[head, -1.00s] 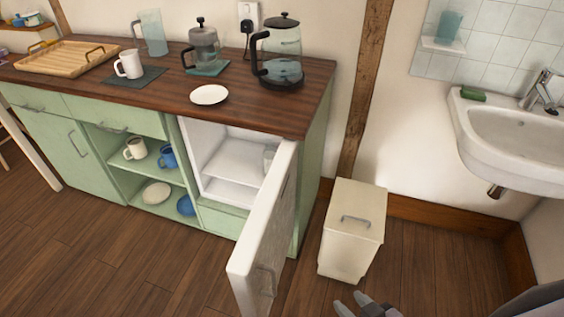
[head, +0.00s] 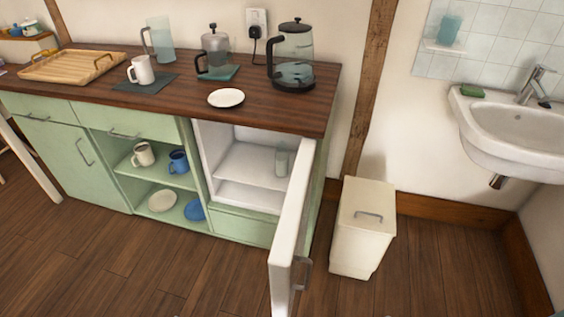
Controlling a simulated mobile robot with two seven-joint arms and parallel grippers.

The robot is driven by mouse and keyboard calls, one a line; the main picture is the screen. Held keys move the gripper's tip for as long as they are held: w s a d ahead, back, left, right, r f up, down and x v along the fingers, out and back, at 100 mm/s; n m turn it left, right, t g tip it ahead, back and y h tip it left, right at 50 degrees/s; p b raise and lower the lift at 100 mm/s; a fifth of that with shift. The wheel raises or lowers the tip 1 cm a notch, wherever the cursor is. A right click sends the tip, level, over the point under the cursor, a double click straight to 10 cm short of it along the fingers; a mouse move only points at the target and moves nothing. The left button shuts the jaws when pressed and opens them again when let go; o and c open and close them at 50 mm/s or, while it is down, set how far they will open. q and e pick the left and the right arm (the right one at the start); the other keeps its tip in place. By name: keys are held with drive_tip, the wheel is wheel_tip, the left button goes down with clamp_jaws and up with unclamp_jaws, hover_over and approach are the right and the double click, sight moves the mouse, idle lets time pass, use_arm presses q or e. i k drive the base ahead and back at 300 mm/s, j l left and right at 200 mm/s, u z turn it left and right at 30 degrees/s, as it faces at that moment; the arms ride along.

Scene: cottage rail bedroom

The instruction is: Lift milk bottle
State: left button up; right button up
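A small pale, see-through bottle (head: 281,162), which looks like the milk bottle, stands upright inside the small white fridge (head: 238,190) under the counter. It is on the right side of the shelf, close to the open door. The fridge door (head: 291,235) stands open toward me, with a grey handle (head: 303,272) on its outer face.
The wooden counter (head: 190,108) holds a kettle (head: 292,60), a French press (head: 215,55), a white saucer (head: 226,98) and a tray (head: 72,66). A cream bin (head: 362,228) stands right of the door. The floor (head: 150,270) before the fridge is clear.

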sight(281, 155)
drive_tip(key=k+j+z, duration=0.15)
drive_tip(key=j, duration=0.15)
drive_tip(key=j+z, duration=0.15)
drive_tip(key=j, duration=0.15)
drive_tip(key=k+j+z, duration=0.1)
drive_tip(key=j+z, duration=0.15)
drive_tip(key=k+j+z, duration=0.1)
drive_tip(key=j+z, duration=0.15)
drive_tip(key=j, duration=0.15)
drive_tip(key=j+z, duration=0.6)
drive_tip(key=i+j+z, duration=0.15)
drive_tip(key=j+z, duration=0.15)
drive_tip(key=i+j+z, duration=0.15)
drive_tip(key=j+z, duration=0.15)
drive_tip(key=j, duration=0.2)
drive_tip(key=i+j+z, duration=0.2)
drive_tip(key=i+j, duration=0.05)
drive_tip(key=j, duration=0.05)
